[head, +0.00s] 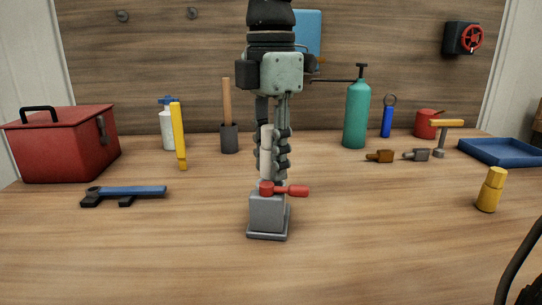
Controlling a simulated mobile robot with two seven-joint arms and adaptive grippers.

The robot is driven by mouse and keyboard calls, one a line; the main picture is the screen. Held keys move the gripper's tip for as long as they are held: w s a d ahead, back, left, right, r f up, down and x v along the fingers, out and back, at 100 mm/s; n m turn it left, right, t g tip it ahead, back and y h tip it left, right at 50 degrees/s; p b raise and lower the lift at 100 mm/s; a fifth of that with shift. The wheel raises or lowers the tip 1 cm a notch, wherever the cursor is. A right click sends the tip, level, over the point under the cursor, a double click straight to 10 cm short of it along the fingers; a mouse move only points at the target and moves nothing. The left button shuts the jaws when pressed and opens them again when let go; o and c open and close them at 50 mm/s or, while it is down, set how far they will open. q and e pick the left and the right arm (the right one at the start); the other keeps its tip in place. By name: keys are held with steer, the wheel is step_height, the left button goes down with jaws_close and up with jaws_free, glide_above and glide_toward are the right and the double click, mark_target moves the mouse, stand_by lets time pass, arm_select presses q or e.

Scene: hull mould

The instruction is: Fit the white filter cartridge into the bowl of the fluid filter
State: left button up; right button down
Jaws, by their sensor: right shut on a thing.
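My right gripper (273,160) hangs straight down from the top centre, its fingers shut on the white filter cartridge (266,150). The cartridge is an upright white cylinder, partly covered by the fingers. Directly below it stands a grey block-shaped body (268,212) on a flat base, with a red lever (291,190) pointing right; it appears to be the fluid filter. The cartridge's lower end lines up with the top of this body, near the red lever. I cannot see a bowl opening, nor tell whether the cartridge is inside or just above. My left gripper is not in view.
A red toolbox (62,147) and a blue-handled clamp-like tool (125,194) are at left. A teal bottle (356,115) stands behind, right of the gripper. The front of the wooden table (160,260) is clear.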

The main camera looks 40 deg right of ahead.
stand_by(1.0)
steer(key=shift+f+b, duration=0.8)
steer(key=shift+b, duration=0.15)
steer(key=c, duration=1.1)
jaws_free()
step_height(320, 180, up, 12)
